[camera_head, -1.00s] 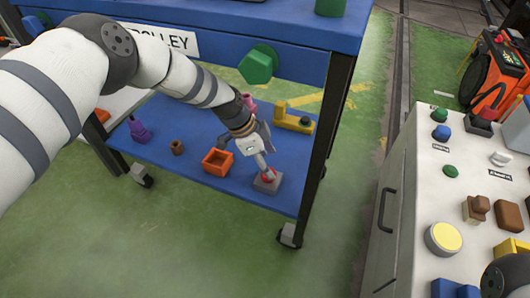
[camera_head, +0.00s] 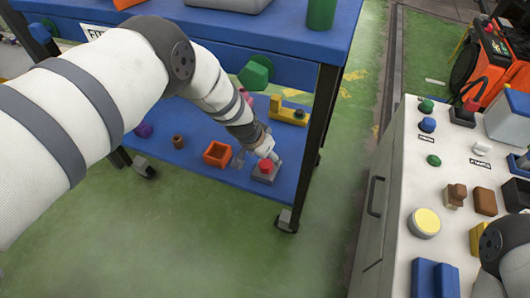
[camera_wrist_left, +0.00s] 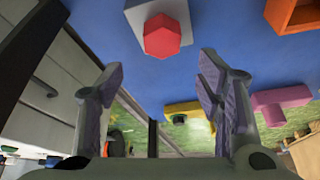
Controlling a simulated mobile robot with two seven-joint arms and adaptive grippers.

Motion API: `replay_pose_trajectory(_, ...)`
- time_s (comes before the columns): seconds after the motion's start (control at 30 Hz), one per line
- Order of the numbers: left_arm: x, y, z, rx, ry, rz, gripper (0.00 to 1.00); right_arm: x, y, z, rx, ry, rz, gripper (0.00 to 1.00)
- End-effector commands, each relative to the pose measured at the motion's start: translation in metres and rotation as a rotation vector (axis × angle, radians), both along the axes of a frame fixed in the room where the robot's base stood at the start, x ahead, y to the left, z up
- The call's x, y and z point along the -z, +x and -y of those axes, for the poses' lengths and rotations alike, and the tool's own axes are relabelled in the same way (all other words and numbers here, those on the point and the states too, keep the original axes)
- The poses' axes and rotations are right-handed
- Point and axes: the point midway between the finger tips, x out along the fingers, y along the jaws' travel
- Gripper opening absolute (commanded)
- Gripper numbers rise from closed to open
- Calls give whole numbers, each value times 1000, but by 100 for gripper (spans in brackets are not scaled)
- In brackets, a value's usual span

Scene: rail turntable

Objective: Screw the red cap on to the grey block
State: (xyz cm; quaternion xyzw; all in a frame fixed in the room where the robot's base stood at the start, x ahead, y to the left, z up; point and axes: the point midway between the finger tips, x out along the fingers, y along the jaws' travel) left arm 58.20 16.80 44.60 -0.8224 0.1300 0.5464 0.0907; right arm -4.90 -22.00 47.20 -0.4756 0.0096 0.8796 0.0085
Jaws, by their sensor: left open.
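The grey block (camera_head: 270,178) sits on the trolley's blue lower shelf, near its right front corner. The red cap (camera_head: 265,165) is on top of it; how far it is screwed on I cannot tell. In the left wrist view the hexagonal red cap (camera_wrist_left: 162,38) covers part of the grey block (camera_wrist_left: 148,14). My left gripper (camera_head: 257,160) is close to the cap. In the wrist view its fingers (camera_wrist_left: 160,78) are spread and empty, with the cap beyond the gap between the tips. My right gripper is out of view.
An orange open box (camera_head: 217,154), a brown piece (camera_head: 178,141) and a yellow part (camera_head: 289,112) stand on the shelf (camera_head: 205,182). A trolley leg (camera_head: 310,150) rises right of the block. A white control console (camera_head: 392,215) stands farther right.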

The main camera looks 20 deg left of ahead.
Motion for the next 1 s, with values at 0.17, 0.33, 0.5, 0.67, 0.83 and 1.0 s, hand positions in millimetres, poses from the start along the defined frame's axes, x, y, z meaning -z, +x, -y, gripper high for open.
replay_pose_trajectory(0.17, 4, -1, 0, 3, 0, -2, 60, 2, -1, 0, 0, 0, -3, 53)
replay_pose_trajectory(0.33, 17, -1, 0, 3, -1, -4, 60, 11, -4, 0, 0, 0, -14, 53)
replay_pose_trajectory(0.5, 31, -1, -1, 4, 0, -4, 60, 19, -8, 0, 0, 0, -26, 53)
replay_pose_trajectory(0.67, 42, 0, -2, 4, 0, -4, 60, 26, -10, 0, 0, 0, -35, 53)
replay_pose_trajectory(0.83, 41, 0, -2, 4, 0, -1, 60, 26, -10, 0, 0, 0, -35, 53)
replay_pose_trajectory(1.0, 40, 0, -2, 4, 0, -1, 35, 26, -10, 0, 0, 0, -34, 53)
